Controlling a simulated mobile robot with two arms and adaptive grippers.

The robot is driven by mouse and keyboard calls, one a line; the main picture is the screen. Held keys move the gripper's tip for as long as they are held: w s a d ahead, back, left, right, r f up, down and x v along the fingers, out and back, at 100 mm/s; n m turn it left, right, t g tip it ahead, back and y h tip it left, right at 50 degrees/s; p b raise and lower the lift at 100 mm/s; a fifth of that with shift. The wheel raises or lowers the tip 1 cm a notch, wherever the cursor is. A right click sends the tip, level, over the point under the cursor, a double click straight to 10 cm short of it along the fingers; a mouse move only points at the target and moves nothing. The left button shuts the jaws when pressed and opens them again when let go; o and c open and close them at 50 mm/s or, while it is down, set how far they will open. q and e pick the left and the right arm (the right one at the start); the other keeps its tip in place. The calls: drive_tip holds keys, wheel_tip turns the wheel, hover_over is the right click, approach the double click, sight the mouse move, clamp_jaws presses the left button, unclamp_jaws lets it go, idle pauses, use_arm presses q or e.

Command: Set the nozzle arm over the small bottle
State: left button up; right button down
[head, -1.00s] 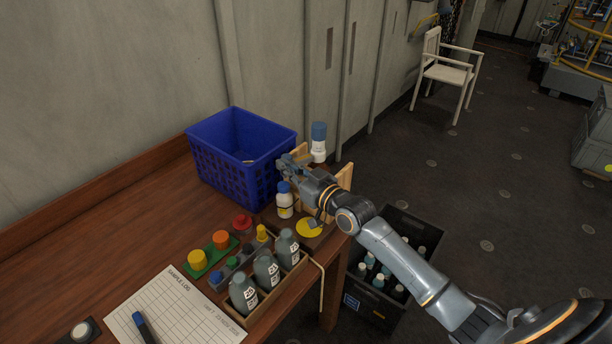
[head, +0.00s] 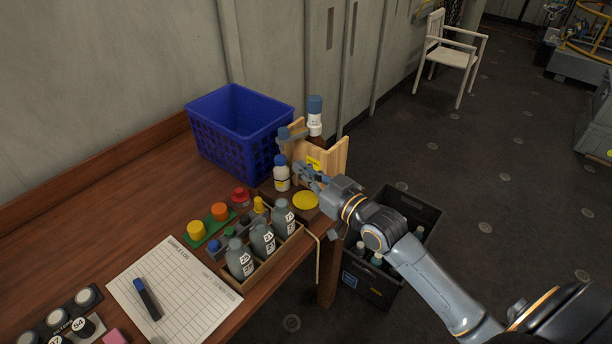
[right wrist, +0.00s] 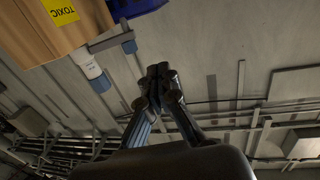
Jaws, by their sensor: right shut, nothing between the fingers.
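The small bottle (head: 281,181), white with a blue cap, stands upright left of the wooden holder. The tall brown bottle (head: 315,122), with white collar and blue cap, rises from the holder. The nozzle arm (head: 292,134) is a grey bar with a blue-grey end, reaching left from its collar. In the head view that end appears above the small bottle's cap; exact alignment is unclear. The nozzle arm also shows inverted in the right wrist view (right wrist: 108,43). My right gripper (head: 299,170) is shut and empty, right of the small bottle and below the nozzle arm. My left gripper is out of view.
The wooden holder (head: 333,157) bears a yellow TOXIC label. A blue basket (head: 215,150) stands behind left. A yellow disc (head: 306,200) lies in front. A tray (head: 262,273) of grey bottles is nearer. A black crate (head: 408,205) stands on the floor right of the table.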

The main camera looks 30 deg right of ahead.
drive_tip(key=m+h+p, duration=0.3)
drive_tip(key=h+p, duration=0.2)
approach(283, 136)
drive_tip(key=shift+t, duration=0.3)
drive_tip(key=w, duration=0.6)
drive_tip(key=shift+w+d+f, duration=0.1)
drive_tip(key=shift+d+f, duration=0.1)
drive_tip(key=shift+d, duration=0.1)
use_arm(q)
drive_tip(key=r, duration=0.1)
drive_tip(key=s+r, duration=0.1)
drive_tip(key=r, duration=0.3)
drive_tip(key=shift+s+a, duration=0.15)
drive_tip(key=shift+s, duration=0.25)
use_arm(e)
drive_tip(key=shift+w+f, duration=0.1)
drive_tip(key=shift+w, duration=0.25)
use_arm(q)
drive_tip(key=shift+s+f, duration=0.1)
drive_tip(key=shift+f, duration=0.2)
use_arm(e)
drive_tip(key=shift+w+a, duration=0.4)
drive_tip(key=shift+w, duration=0.3)
drive_tip(key=shift+s, duration=0.1)
